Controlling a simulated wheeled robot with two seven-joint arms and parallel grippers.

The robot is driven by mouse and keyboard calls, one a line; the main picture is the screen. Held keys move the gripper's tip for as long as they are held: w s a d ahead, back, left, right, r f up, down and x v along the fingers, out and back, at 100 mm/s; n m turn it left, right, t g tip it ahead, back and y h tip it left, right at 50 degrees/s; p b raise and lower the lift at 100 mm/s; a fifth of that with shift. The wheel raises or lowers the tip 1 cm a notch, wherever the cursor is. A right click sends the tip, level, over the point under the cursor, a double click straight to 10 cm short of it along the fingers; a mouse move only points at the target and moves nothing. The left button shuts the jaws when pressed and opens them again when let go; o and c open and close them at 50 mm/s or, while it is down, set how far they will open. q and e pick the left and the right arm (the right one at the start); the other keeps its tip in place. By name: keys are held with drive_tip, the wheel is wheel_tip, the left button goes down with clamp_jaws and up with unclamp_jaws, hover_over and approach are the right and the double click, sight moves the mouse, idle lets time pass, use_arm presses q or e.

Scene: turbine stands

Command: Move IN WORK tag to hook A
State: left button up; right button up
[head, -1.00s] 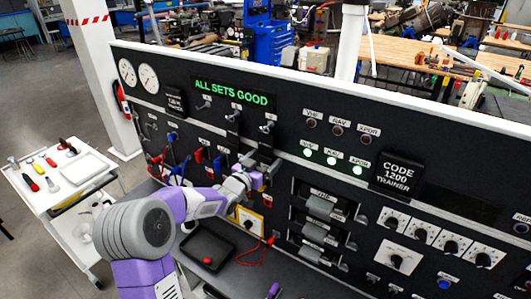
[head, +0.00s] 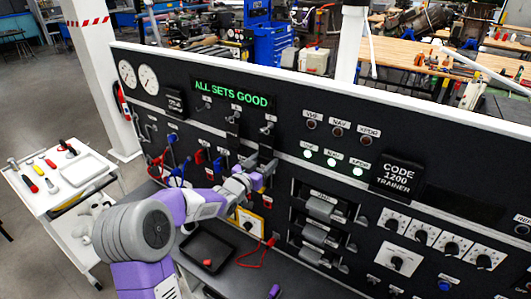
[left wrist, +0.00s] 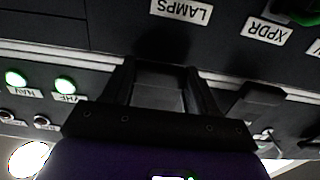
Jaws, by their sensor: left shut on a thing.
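My right gripper is not in view.
A black tray (head: 190,254) and a red cord (head: 262,252) lie on the ledge below the panel. Grey-handled units (head: 322,208) stick out right of my gripper. A white tool cart (head: 40,205) stands at the left.

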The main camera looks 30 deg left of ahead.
use_arm(q)
drive_tip(key=shift+s+b, duration=0.3)
drive_tip(key=shift+s, duration=0.25)
drive_tip(key=shift+s+a, duration=0.1)
drive_tip(key=shift+s, duration=0.05)
drive_tip(key=shift+s, duration=0.2)
drive_tip(key=shift+s+b, duration=0.45)
drive_tip(key=shift+s, duration=0.7)
